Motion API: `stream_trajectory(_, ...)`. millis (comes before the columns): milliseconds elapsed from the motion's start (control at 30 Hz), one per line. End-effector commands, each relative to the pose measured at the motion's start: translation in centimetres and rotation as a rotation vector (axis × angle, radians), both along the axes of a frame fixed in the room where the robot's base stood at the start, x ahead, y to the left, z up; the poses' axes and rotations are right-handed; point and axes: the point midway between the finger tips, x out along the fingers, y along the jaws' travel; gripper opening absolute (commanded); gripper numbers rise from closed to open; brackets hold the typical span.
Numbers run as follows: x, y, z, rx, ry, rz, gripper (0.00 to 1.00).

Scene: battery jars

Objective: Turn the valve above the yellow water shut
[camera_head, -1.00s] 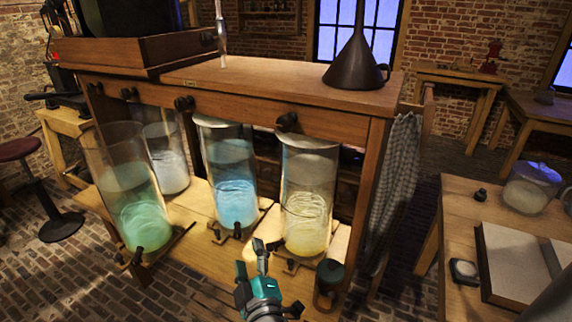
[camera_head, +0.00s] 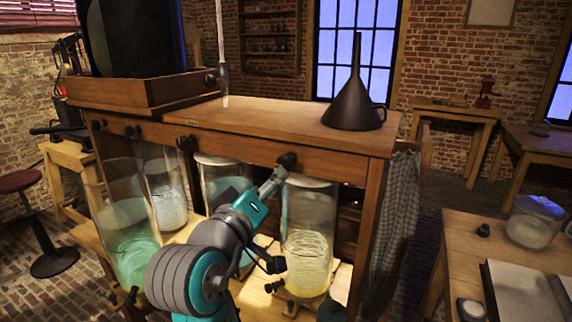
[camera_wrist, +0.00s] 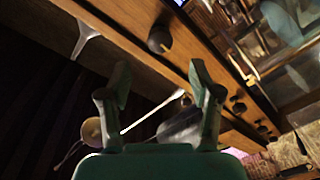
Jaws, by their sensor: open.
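The glass jar of yellow water (camera_head: 308,245) stands on the lower shelf at the right end of the bench. A dark valve knob (camera_head: 287,160) sits on the wooden rail above it. My gripper (camera_head: 278,178) is raised just below and left of this knob, and from here I cannot tell whether it touches. In the wrist view my gripper (camera_wrist: 160,78) is open, with nothing between its two green fingers. A dark round knob (camera_wrist: 159,38), probably the same valve, lies beyond the fingertips, apart from them.
More valve knobs (camera_head: 187,143) line the rail to the left. Jars of blue (camera_head: 222,178) and green water (camera_head: 128,235) stand left of the yellow one, partly behind my arm. A dark funnel (camera_head: 355,112) stands on the bench top (camera_head: 270,118). A checked cloth (camera_head: 397,215) hangs at the right end.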

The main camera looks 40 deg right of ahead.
Motion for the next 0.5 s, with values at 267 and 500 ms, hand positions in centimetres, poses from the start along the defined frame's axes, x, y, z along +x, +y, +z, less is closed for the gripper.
stream_trajectory(267,1.4,-3.3,0.1,-0.001,0.000,-0.006,0.64)
stream_trajectory(500,3.2,-7.0,0.0,0.000,0.001,-0.004,0.64)
